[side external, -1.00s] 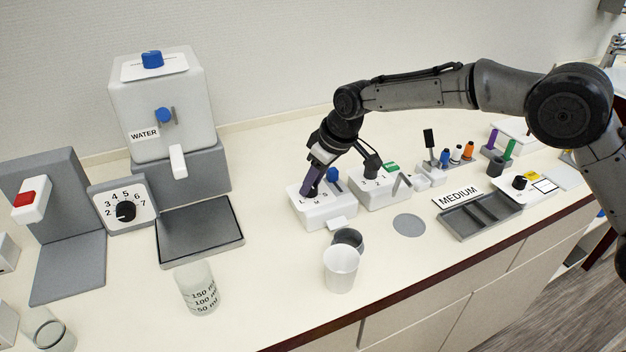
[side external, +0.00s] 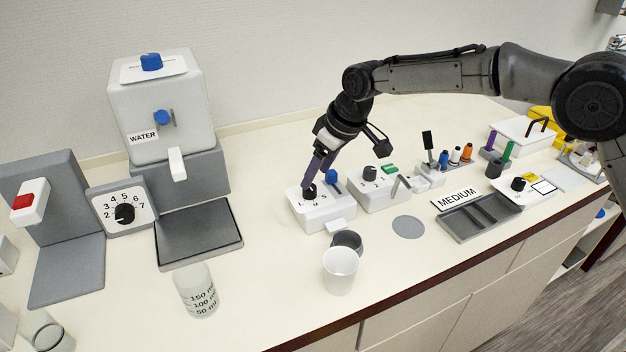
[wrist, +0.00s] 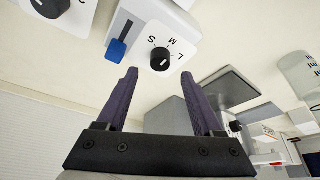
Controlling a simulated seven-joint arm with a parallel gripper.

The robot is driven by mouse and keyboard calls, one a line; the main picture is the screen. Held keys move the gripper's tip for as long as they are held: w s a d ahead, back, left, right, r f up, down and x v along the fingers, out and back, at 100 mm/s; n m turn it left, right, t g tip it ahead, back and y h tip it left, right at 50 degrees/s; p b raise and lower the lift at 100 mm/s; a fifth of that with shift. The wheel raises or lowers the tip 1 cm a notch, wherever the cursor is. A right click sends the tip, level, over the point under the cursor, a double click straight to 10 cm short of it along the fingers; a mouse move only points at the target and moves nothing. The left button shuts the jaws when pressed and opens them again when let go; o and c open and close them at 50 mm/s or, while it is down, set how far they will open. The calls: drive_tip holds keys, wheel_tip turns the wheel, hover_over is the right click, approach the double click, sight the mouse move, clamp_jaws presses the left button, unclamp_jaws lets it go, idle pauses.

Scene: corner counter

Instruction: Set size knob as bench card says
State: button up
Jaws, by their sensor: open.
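The bench card (side external: 457,197) reads MEDIUM and stands behind a grey tray on the right. The size knob (side external: 309,192) is black and sits on a white box (side external: 323,212) with the letters L, M and S. In the wrist view the size knob (wrist: 160,59) lies just beyond the fingertips, between their lines, with S, M and L around it. The knob has a pale mark, but I cannot tell surely which letter it points to. My gripper (side external: 317,170) has purple fingers and is open and empty, just above the knob. It also shows in the wrist view (wrist: 159,75).
A blue slider (wrist: 116,50) is beside the size knob. A box with another black knob (side external: 370,174) stands close on the right. A white cup (side external: 340,270) and a dark cup (side external: 347,241) stand in front. The water dispenser (side external: 163,110) is on the left.

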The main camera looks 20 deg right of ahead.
drive_tip(key=v, duration=0.9)
drive_tip(key=shift+r, duration=0.3)
drive_tip(key=shift+s+d, duration=0.1)
drive_tip(key=shift+s, duration=0.05)
drive_tip(key=s+d+r+m+t, duration=0.1)
drive_tip(key=s+d+r+t, duration=0.15)
drive_tip(key=d+r, duration=0.55)
drive_tip(key=s+d+r+m, duration=0.1)
drive_tip(key=s+d+r, duration=0.1)
drive_tip(key=s+d, duration=0.35)
drive_tip(key=s+d+r+m, duration=0.1)
drive_tip(key=s+d+r, duration=0.1)
drive_tip(key=s, duration=0.7)
drive_tip(key=s+d+f+m+h, duration=0.1)
drive_tip(key=s+d+f, duration=0.2)
drive_tip(key=s+f, duration=0.4)
drive_tip(key=s+d+f+m+h, duration=0.1)
drive_tip(key=s+d+f+m, duration=0.1)
drive_tip(key=s+f, duration=0.5)
drive_tip(key=s+d, duration=0.1)
drive_tip(key=s, duration=0.4)
drive_tip(key=shift+f+g, duration=0.35)
